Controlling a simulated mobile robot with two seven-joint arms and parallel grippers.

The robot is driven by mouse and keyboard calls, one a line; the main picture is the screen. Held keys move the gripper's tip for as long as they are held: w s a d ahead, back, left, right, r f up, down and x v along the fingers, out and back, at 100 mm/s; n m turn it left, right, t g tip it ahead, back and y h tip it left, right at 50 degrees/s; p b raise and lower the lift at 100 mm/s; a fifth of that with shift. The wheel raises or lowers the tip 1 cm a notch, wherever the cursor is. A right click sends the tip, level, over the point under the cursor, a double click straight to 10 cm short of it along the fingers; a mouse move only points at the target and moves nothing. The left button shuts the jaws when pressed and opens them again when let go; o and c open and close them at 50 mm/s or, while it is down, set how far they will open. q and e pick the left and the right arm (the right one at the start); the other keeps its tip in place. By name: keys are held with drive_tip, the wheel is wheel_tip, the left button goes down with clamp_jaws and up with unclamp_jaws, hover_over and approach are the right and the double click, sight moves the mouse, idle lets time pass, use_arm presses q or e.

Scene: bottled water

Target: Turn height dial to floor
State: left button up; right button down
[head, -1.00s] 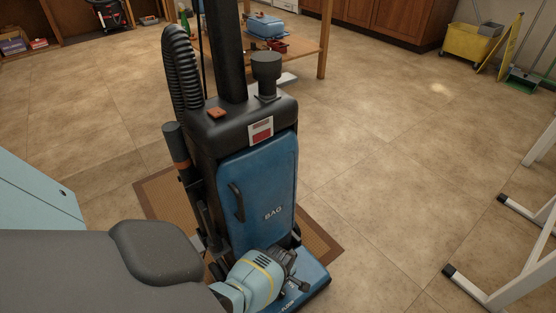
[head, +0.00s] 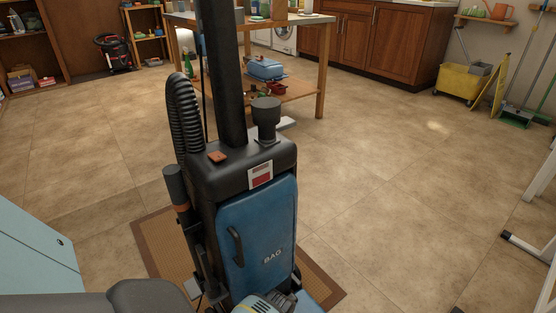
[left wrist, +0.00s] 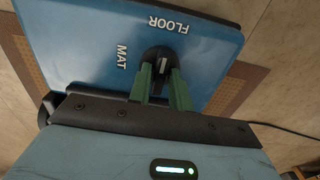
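The blue upright vacuum (head: 258,240) stands in the head view, marked BAG on its front. The left wrist view shows its blue base (left wrist: 85,30) with the words FLOOR (left wrist: 168,24) and MAT (left wrist: 122,57). The round black height dial (left wrist: 158,55) sits near these words, with a pale mark on it. My left gripper (left wrist: 162,72) has its two green fingertips at the dial, one on each side of its grip, and looks closed on it. The fingers partly hide the dial, so its exact setting is unclear. My right gripper is not in view.
The vacuum stands on a brown-bordered mat (head: 325,290). A wooden table (head: 320,70) stands behind it, and a yellow mop bucket (head: 457,80) at the back right. A light blue panel (head: 35,255) is at the left. Tiled floor is open on the right.

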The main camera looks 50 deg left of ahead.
use_arm(q)
drive_tip(key=shift+o, duration=1.3)
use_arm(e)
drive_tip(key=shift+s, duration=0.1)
